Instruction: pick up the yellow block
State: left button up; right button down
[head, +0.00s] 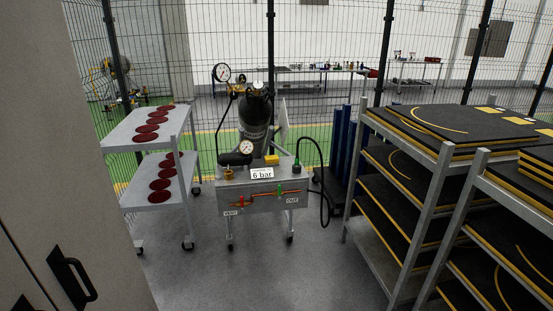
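A small yellow block (271,160) sits on the grey top of a wheeled test cart (224,184) in the middle of the head view. It lies behind the white "6 bar" sign (262,173), between a brass fitting (228,173) on the left and a green-and-black hose fitting (296,166) on the right. A dark cylinder (254,118) with gauges stands behind it. Neither of my grippers shows in the head view.
A two-shelf trolley (136,137) with dark red discs stands left. Racks (430,195) with black-and-yellow panels fill the right. A grey cabinet (55,130) is near left. A mesh fence is behind. The floor (262,275) before the cart is clear.

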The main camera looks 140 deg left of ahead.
aim_at(272, 160)
jog(key=k+j, duration=0.1)
jog(key=j, duration=0.25)
jog(key=k+j, duration=0.1)
jog(key=j, duration=0.25)
jog(key=k+j, duration=0.1)
jog(key=j, duration=0.25)
jog(key=j+u, duration=0.3)
jog(key=u, duration=0.15)
jog(key=k+j+u, duration=0.1)
jog(key=j+u, duration=0.35)
jog(key=l+u, duration=0.1)
jog(key=u, duration=4.1)
jog(key=z, duration=4.3)
